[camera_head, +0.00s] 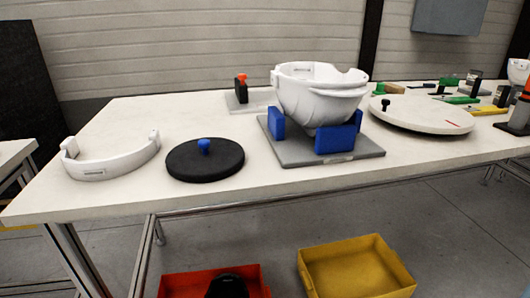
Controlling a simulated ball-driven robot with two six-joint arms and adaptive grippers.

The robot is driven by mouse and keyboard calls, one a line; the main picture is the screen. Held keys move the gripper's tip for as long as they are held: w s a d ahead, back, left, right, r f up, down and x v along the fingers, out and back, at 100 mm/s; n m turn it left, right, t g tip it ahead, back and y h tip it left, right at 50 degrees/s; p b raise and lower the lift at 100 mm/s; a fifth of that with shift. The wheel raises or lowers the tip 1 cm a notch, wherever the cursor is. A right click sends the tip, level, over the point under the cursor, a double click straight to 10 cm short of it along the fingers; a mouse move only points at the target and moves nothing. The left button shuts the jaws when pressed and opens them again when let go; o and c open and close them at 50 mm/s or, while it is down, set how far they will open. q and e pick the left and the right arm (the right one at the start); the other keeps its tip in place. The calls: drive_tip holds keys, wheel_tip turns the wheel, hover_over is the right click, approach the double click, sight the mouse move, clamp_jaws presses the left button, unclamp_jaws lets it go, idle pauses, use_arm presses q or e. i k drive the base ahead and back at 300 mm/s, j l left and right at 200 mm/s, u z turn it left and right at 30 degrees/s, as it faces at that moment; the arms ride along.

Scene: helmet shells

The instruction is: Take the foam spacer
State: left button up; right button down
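A thick black round pad with a blue knob (205,159) lies flat on the white table, left of the middle. It may be the foam spacer, but I cannot tell for sure. To its right, a white helmet shell (318,98) sits open side up between blue blocks (336,139) on a grey base plate (300,154). A white curved band (113,161) with raised ends stands on the table to the left.
A white round turntable-like disc (425,115) with a black knob is on the right, with several small tools behind it. A grey block with a red-topped clamp (241,88) stands at the back. Below the front edge are a red bin (180,285) and a yellow bin (355,268).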

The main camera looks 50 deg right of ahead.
sight(203, 160)
drive_tip(key=z, duration=1)
